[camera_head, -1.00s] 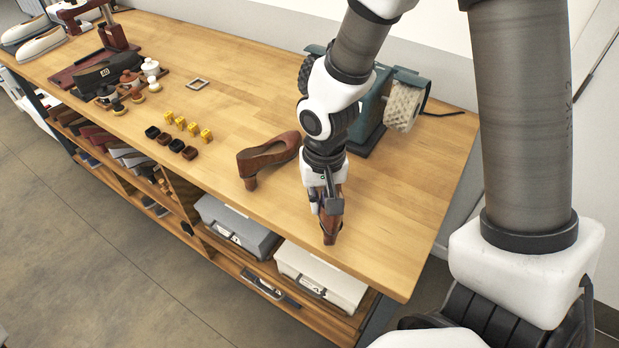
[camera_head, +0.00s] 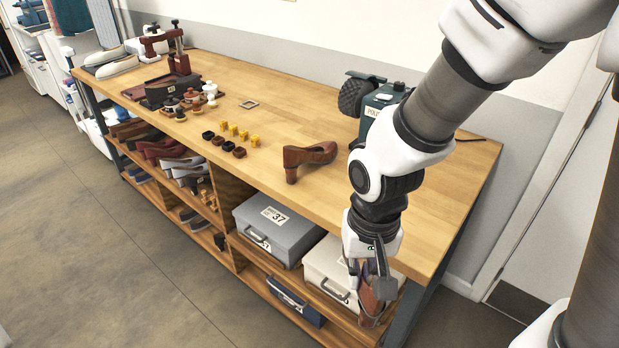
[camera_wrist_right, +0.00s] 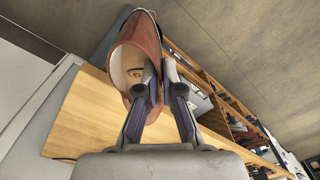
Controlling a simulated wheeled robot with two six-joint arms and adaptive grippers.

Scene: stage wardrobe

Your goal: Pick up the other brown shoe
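One brown heeled shoe (camera_head: 309,155) stands upright on the wooden bench top, near its middle. A second brown shoe (camera_head: 372,302) hangs from my right gripper (camera_head: 376,268), in front of the bench's front edge in the head view. In the right wrist view this shoe (camera_wrist_right: 136,62) shows its pale insole. My right gripper (camera_wrist_right: 160,78) is shut on the shoe's side wall there, with one finger inside the opening and the other outside. Part of the held shoe is hidden behind the fingers in the head view. My left gripper is in neither view.
The bench top (camera_head: 440,190) is clear right of the standing shoe. A green polishing machine (camera_head: 382,97) stands behind my right arm. Small yellow blocks (camera_head: 233,130) and dark tins lie left. Grey (camera_head: 270,228) and white (camera_head: 325,268) boxes sit on the shelf below.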

